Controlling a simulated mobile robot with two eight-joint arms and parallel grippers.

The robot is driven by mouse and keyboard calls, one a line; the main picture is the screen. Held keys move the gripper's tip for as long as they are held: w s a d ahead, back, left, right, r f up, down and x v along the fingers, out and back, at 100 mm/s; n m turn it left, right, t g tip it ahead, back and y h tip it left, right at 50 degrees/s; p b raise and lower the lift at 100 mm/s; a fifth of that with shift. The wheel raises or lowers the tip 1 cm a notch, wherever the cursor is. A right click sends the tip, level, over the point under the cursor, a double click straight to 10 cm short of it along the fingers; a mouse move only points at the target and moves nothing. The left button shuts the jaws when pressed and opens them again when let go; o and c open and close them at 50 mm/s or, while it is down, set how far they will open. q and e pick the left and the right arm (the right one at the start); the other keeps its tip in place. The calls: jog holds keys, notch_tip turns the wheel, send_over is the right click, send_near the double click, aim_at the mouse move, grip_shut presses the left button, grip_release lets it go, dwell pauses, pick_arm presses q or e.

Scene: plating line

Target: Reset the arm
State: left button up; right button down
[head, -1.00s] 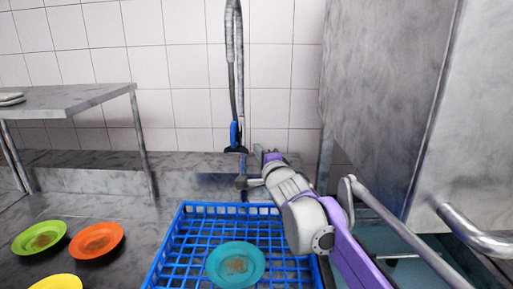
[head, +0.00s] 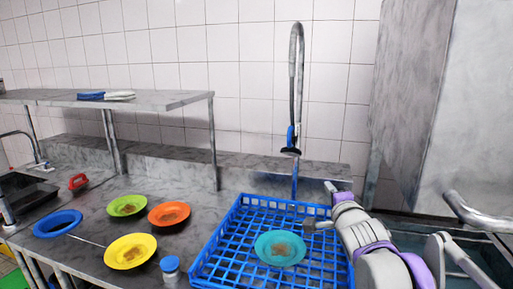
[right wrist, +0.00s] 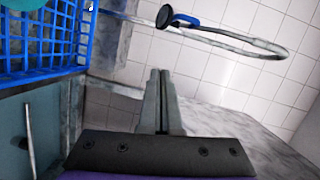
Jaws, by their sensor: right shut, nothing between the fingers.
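My right gripper (head: 318,225) is at the right side of the blue dish rack, above its right part, in the head view. In the right wrist view its two fingers (right wrist: 160,95) are together, with nothing between them. The blue rack (head: 215,250) stands on the counter and holds a teal plate (head: 280,248) with a brown stain. The rack and a bit of the teal plate also show at the upper left of the right wrist view. My left gripper is in neither view.
On the counter to the left lie stained green (head: 127,206), orange (head: 169,214) and yellow (head: 130,251) plates, a blue plate (head: 58,223) and a blue-capped container (head: 170,268). A spray hose (head: 297,90) hangs behind the rack. A metal shelf (head: 160,100) stands at the left; a large steel unit (head: 410,110) is at the right.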

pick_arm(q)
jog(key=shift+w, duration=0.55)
pick_arm(e)
jog(key=s+a+f+n+g, duration=0.1)
jog(key=s+f+n+g, duration=1)
jog(key=s+f, duration=2.2)
jog(key=f+n, duration=0.1)
jog(key=n, duration=0.4)
jog(key=shift+s+f, duration=0.2)
jog(key=shift+f, duration=0.05)
jog(key=shift+w, duration=0.1)
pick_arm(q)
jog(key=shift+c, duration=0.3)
pick_arm(e)
jog(key=shift+a, duration=0.1)
